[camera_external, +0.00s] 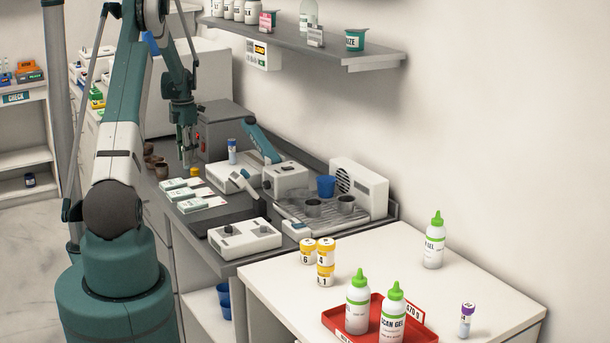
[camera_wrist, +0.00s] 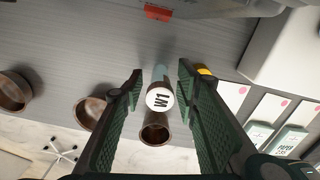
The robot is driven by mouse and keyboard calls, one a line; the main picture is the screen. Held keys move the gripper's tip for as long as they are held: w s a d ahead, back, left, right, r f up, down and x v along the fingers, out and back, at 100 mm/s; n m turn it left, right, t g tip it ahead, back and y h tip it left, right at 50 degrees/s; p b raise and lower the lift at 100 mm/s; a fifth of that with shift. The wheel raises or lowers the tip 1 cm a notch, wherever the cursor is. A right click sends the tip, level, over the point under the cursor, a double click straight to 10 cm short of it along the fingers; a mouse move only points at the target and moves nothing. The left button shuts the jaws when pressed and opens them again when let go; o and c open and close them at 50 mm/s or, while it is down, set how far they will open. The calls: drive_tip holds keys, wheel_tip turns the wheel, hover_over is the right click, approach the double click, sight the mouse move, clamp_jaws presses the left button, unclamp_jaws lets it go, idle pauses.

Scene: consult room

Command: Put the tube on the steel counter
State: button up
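A tube with a white cap marked W1 (camera_wrist: 160,98) is between the fingers of my gripper (camera_wrist: 158,85) in the wrist view. A gap shows on both sides of it, so the gripper is open around it. I cannot tell whether its foot touches the grey steel counter (camera_wrist: 85,45). In the external view my gripper (camera_external: 187,158) is low over the far left part of the counter (camera_external: 240,263); the white-capped tube cannot be made out there. A blue-capped tube (camera_external: 232,152) stands farther right, and a purple-capped tube (camera_external: 466,321) stands on the white table.
White boxes (camera_wrist: 265,122) and a yellow item (camera_wrist: 205,71) lie to the right. A grey machine (camera_external: 222,125) stands behind. Bare counter shows left of the fingers.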

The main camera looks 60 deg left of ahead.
drive_tip(key=shift+r, duration=0.2)
wheel_tip(320, 180, up, 12)
drive_tip(key=shift+f, duration=0.1)
idle(0.8)
idle(0.5)
idle(0.4)
